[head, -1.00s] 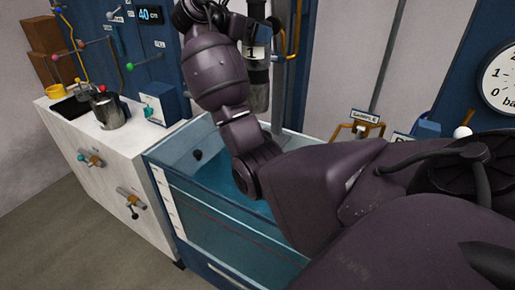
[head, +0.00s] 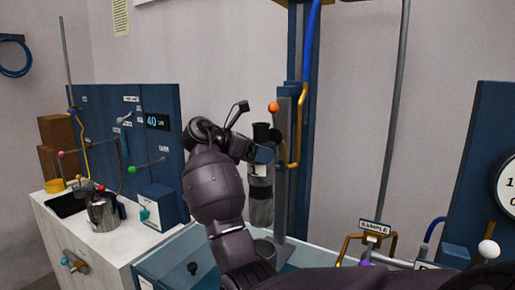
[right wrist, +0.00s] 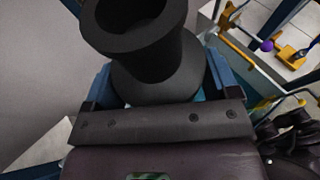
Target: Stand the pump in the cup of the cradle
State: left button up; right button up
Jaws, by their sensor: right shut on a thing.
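The pump (head: 261,205) is a grey cylinder with a black top, upright in the head view. My right gripper (head: 262,155) is shut on its upper part. In the right wrist view, the pump's black, flared top (right wrist: 145,45) sits between the blue fingers. The cradle (head: 284,150) is a grey upright post with an orange ball on top, just right of the pump. A grey round cup (head: 264,250) shows low by the post, partly hidden by my right arm. The pump's lower end appears above this cup; the exact gap is hard to judge. My left gripper is not in view.
A blue-rimmed water tank (head: 165,262) lies below. To the left, a white counter (head: 85,240) holds a steel pot (head: 104,210) and a blue box (head: 157,205). A SAMPLE sign (head: 375,227) on a brass frame stands at right, near a gauge panel (head: 480,150).

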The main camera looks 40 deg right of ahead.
jog(key=b, duration=0.1)
send_over(249, 204)
jog(key=d, duration=0.3)
jog(key=f, duration=1)
jog(key=shift+s+a+f, duration=0.1)
jog(key=shift+s, duration=0.2)
jog(key=shift+f+b, duration=0.65)
jog(key=shift+f, duration=2.2)
jog(key=o, duration=1.5)
jog(key=shift+f, duration=0.25)
jog(key=shift+o, duration=1.2)
jog(key=shift+s+a, duration=0.1)
jog(key=shift+s, duration=0.05)
